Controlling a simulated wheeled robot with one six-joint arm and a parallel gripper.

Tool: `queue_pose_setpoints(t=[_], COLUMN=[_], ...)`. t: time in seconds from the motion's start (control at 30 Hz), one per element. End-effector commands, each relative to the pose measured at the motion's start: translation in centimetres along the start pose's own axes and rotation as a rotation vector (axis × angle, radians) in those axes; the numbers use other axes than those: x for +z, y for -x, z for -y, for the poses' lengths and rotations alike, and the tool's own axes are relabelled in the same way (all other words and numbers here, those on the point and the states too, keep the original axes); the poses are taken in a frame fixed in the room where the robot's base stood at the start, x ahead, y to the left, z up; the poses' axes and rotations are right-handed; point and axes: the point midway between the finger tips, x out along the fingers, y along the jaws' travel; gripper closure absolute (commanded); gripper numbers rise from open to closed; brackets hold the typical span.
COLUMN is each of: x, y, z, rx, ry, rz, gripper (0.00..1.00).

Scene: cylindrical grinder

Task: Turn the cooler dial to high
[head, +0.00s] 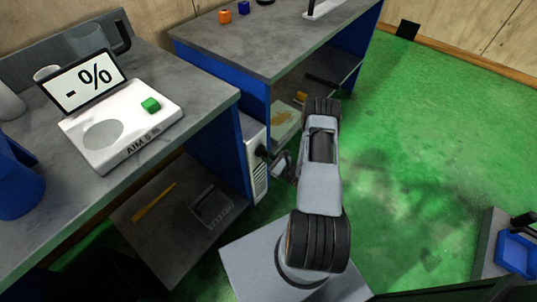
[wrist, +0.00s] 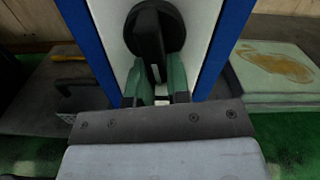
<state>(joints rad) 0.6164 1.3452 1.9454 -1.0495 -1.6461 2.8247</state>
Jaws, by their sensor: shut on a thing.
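The cooler (head: 258,178) is a white box with a vented front, set between two blue bench panels. Its black round dial (wrist: 155,28) has a raised grip bar that points down, slightly right, in the wrist view. The dial also shows small and dark in the head view (head: 261,152). My gripper (wrist: 160,84) is at the dial, its two green-grey fingers shut on the lower end of the grip bar. In the head view my gripper (head: 279,165) is partly hidden behind my arm. No setting marks are readable.
Another bench (head: 290,45) is behind. A stained pale block (wrist: 275,68) lies right of the cooler. Green floor (head: 420,150) at right is mostly clear.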

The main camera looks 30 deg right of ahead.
Motion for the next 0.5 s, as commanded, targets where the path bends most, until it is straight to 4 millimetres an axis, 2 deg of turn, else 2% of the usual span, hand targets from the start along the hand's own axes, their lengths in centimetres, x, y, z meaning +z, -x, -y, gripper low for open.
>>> queue_pose_setpoints(t=[0.2, 0.5], x=[0.38, 0.16], y=[0.06, 0.07], z=[-0.33, -0.56], rx=[0.001, 0.001], ry=[-0.118, -0.193], rz=[-0.003, -0.002], gripper=[1.0, 1.0])
